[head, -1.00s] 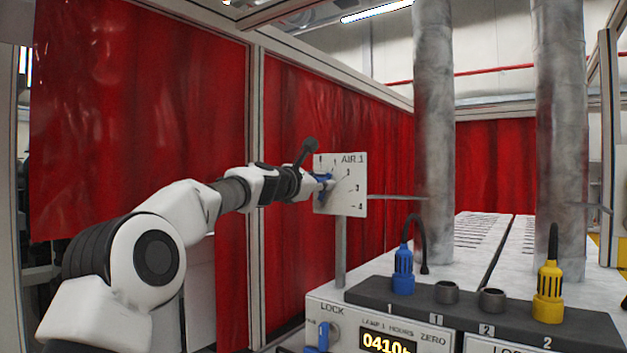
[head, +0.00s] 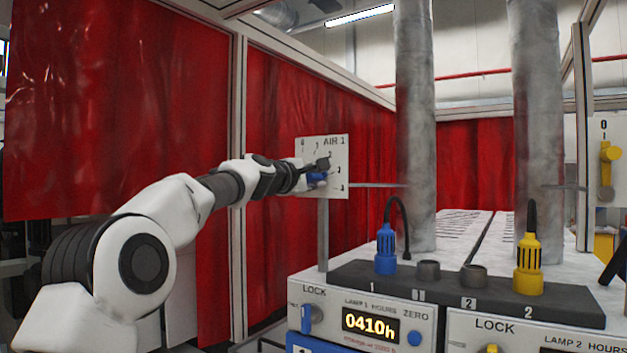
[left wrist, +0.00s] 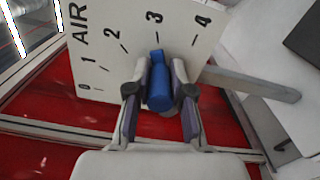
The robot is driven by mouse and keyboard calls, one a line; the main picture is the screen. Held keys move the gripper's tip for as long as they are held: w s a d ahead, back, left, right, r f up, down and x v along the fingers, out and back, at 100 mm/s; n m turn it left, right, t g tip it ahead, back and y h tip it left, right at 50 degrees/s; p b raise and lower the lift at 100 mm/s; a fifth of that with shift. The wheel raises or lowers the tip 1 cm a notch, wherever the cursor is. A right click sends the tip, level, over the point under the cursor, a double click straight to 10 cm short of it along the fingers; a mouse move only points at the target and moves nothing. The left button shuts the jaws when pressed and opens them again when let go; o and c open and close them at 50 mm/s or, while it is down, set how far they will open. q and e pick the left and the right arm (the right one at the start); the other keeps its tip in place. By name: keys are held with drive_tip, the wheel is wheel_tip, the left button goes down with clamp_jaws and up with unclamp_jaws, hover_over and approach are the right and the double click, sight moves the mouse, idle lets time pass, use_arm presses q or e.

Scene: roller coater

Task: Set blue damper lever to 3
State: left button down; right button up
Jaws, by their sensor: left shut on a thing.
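The blue damper lever (head: 318,177) is on the white AIR 1 plate (head: 335,150), which has a numbered scale from 0 to 4. In the left wrist view the blue lever (left wrist: 159,88) points at the mark by the 3 on the plate (left wrist: 120,35). My left gripper (head: 304,178) is at the plate, shut on the lever. In the left wrist view its two fingers (left wrist: 160,95) lie on either side of the lever. The fingers and wrist partly hide the lever in the head view. My right gripper is not seen.
A post and a thin bar hold the plate beside a grey duct (head: 414,130). Below are a dark panel with a blue connector (head: 385,250), a yellow connector (head: 528,265) and a lamp hours display (head: 370,324). A yellow lever (head: 608,152) shows at right. Red curtains (head: 300,110) stand behind.

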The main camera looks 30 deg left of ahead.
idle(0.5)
use_arm(q)
drive_tip(key=c, duration=1.2)
unclamp_jaws()
drive_tip(key=shift+o, duration=0.9)
drive_tip(key=shift+f, duration=0.1)
drive_tip(key=shift+w+a, duration=0.1)
drive_tip(key=shift+w, duration=0.1)
